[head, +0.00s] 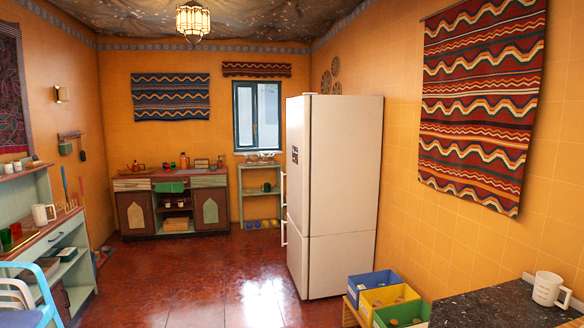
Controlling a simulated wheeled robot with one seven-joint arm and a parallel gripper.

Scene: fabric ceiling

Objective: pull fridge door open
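A tall white fridge (339,175) stands against the right wall in the head view. Its front faces left and shows as a narrow strip seen at a slant. Two long white vertical handles stick out from that front, an upper handle (283,190) and a lower handle (284,233). A seam divides the upper part from the lower part, and both doors look closed. Small dark pictures or magnets sit on the upper door. My gripper is not in view.
Red tiled floor (220,285) is clear to the left of the fridge. Blue, yellow and green bins (389,297) and a dark counter (495,306) with a white mug (550,289) stand at the front right. A blue chair (35,290) and shelving stand left; a wooden cabinet stands behind.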

